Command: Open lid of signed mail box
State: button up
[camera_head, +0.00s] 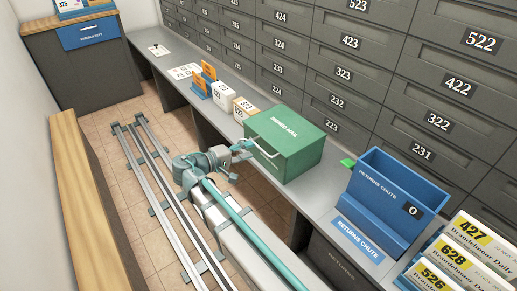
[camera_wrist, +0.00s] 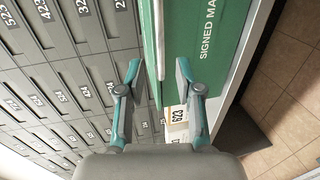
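The green signed mail box (camera_head: 292,153) stands on the grey counter with its lid down; "SIGNED MAIL" is printed on its top. A pale bar-like handle (camera_head: 264,149) shows at its left side. My gripper (camera_head: 243,147) is beside that side, near the handle. In the wrist view, my gripper (camera_wrist: 158,65) is open, its two fingers apart. A thin pale bar (camera_wrist: 160,40) runs up between the fingertips, with the green box (camera_wrist: 205,45) behind and to the right. I cannot tell whether either finger touches the bar.
A blue returns chute (camera_head: 397,195) stands to the right of the box. Small white boxes (camera_head: 224,94) and orange items (camera_head: 207,70) stand on the counter to the left. Grey numbered mailboxes (camera_head: 340,75) line the wall behind. The tiled floor (camera_head: 115,165) is open beside my rail.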

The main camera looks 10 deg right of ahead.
aim_at(258, 146)
jog(key=shift+b+x, duration=0.35)
jog(key=shift+x, duration=2.35)
grip_shut()
